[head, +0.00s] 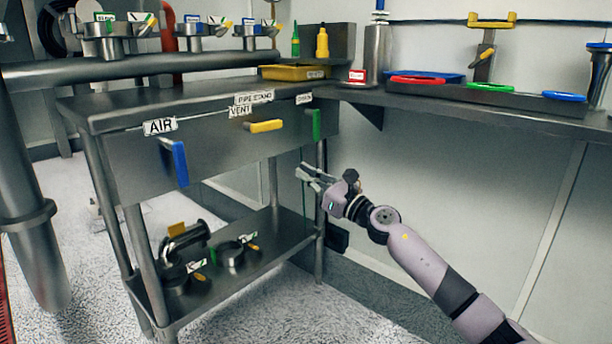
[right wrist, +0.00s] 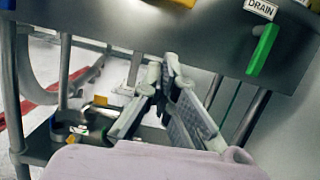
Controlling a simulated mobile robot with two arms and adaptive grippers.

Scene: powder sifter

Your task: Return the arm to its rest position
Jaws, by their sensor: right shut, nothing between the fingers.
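My right gripper (head: 312,177) is in front of the steel bench, below the green handle (head: 316,124) at the bench's right end. Its fingers are together with nothing between them, and it touches nothing that I can make out. In the right wrist view the fingers (right wrist: 168,62) show in the middle, below the drawer front with the DRAIN label (right wrist: 261,8) and the green handle. My right arm (head: 420,260) reaches in from the lower right. My left gripper is in neither view.
The steel bench (head: 225,158) carries a blue handle (head: 180,163) and a yellow handle (head: 265,126). Its lower shelf (head: 285,243) holds metal fittings (head: 232,254). A wall shelf (head: 440,103) with red, green and blue rings stands above my arm. The floor at the front is clear.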

